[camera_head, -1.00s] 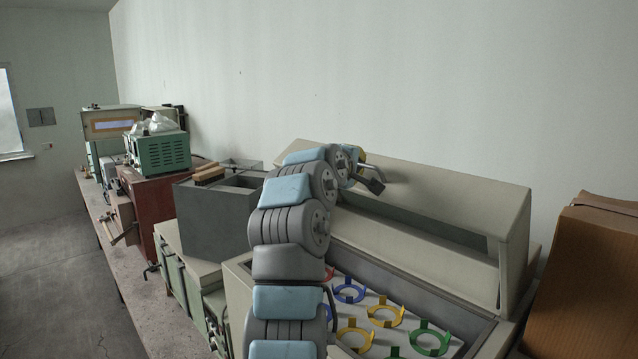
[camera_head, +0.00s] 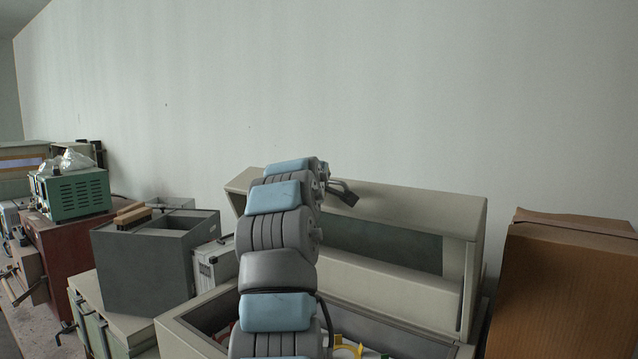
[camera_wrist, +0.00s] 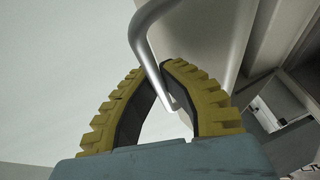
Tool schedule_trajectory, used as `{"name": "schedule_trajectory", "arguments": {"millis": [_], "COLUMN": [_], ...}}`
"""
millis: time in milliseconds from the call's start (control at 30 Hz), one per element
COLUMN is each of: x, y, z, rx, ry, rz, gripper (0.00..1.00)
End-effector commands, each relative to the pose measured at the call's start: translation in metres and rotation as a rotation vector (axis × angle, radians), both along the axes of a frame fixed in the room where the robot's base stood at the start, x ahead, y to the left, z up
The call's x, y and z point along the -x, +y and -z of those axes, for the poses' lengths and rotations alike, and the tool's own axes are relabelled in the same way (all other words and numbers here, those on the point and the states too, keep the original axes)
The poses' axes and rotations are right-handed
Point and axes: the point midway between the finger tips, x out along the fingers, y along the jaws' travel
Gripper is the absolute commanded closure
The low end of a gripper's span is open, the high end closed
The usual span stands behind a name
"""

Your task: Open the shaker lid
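The shaker (camera_head: 195,325) is a beige box, and its lid (camera_head: 420,205) stands raised at the back, with the dark panel and opening below it showing. The lid handle (camera_head: 343,192) is a bent bar at the lid's front. In the wrist view, the metal handle (camera_wrist: 148,50) runs down between my gripper's (camera_wrist: 157,70) two yellow ridged fingers. Their tips close in around the bar, with a gap lower down between the fingers. In the head view my arm hides most of my gripper.
A yellow ring holder (camera_head: 347,350) shows inside the shaker, mostly cut off. A grey open box (camera_head: 145,270) stands to the left, with a green instrument (camera_head: 75,195) beyond it. A brown cardboard box (camera_head: 565,285) stands close on the right. A plain wall is behind.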

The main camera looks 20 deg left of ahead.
Motion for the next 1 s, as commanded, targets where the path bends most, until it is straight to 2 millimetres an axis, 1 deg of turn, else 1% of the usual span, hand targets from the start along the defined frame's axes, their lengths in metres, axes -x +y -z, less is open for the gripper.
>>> {"name": "schedule_trajectory", "arguments": {"millis": [33, 100, 133, 167, 200, 233, 667, 1000], "x": [0.001, 0.001, 0.001, 0.001, 0.001, 0.001, 0.002, 0.021], "y": [0.001, 0.001, 0.001, 0.001, 0.001, 0.001, 0.000, -0.003], "z": [-0.004, -0.004, -0.004, -0.004, -0.003, -0.003, -0.001, -0.005], "rx": [-0.002, -0.002, -0.002, -0.002, -0.002, -0.002, 0.000, 0.000], "ry": [-0.006, -0.006, -0.006, -0.006, -0.005, -0.005, -0.001, -0.003], "rz": [-0.001, -0.001, -0.001, -0.001, -0.001, 0.000, 0.001, 0.001], "gripper": [1.00, 1.00, 0.88, 0.79, 0.68, 0.62, 0.62, 0.62]}}
